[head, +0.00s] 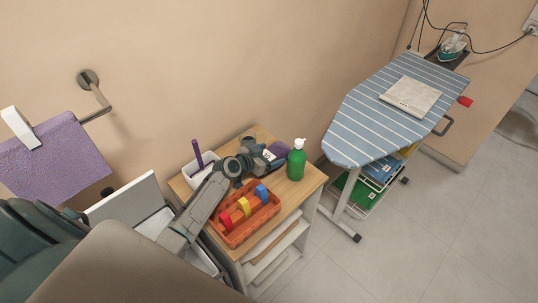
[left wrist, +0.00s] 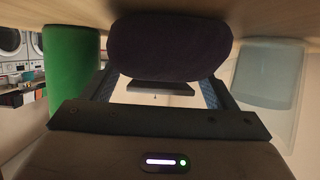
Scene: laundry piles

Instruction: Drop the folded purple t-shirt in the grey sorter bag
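A small folded purple t-shirt (head: 279,151) lies at the back right of the wooden cabinet top, partly hidden by my left gripper (head: 263,156). In the left wrist view, the dark purple bundle (left wrist: 168,46) is close in front, at the ends of the fingers. My left gripper (left wrist: 157,82) has its fingers spread wide, with a clear gap between them; the bundle covers the tips, so contact cannot be told. I cannot make out a grey sorter bag with certainty. My right gripper is not in view.
Beside the gripper stand a green pump bottle (head: 297,161), an orange caddy (head: 243,217) and a white bin (head: 201,169). A purple towel (head: 58,158) hangs at the left. The striped ironing board (head: 368,123) is at the right. Floor at the lower right is clear.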

